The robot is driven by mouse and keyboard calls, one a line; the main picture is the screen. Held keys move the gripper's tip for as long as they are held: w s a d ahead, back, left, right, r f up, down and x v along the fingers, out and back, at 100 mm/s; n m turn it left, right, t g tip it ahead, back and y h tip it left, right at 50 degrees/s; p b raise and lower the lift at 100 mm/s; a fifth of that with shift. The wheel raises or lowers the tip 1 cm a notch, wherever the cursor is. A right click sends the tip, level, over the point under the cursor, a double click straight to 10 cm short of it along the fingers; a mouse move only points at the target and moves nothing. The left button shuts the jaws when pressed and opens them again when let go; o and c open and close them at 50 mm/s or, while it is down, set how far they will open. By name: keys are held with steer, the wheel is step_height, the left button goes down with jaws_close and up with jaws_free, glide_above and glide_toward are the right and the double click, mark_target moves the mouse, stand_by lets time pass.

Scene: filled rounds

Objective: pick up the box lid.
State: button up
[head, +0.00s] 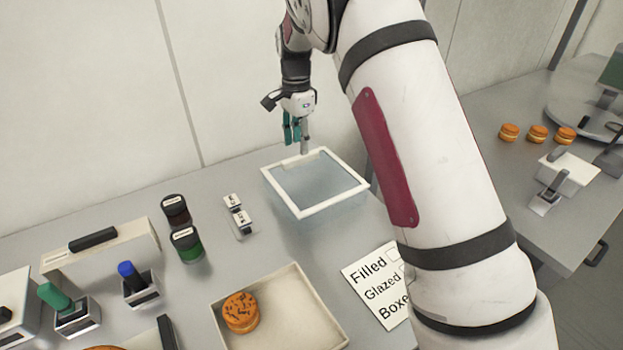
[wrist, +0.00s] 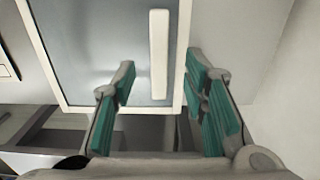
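The box lid (head: 338,207) is a clear pane with a white frame, lying level at the back of the table near the wall. A white bar handle (head: 301,159) runs along its back-left edge; the handle (wrist: 159,52) also shows in the wrist view. My gripper (head: 299,150) points down over that edge, close to the handle. In the wrist view my gripper (wrist: 160,82) has its two teal-padded fingers wide apart, one on each side of the handle's line, with nothing between the pads. Whether a box is under the lid is hard to tell.
A white tray (head: 318,334) with a chocolate-drizzled round stands in front. Two dark-lidded jars (head: 187,244), a small two-part holder (head: 238,216) and a printed card (head: 362,278) are nearby. The wall (head: 235,80) rises close behind the lid.

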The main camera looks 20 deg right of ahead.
mark_target(300, 156)
steer(key=f, duration=0.4)
steer(key=shift+d+f, duration=0.2)
steer(key=shift+f, duration=0.05)
jaws_close()
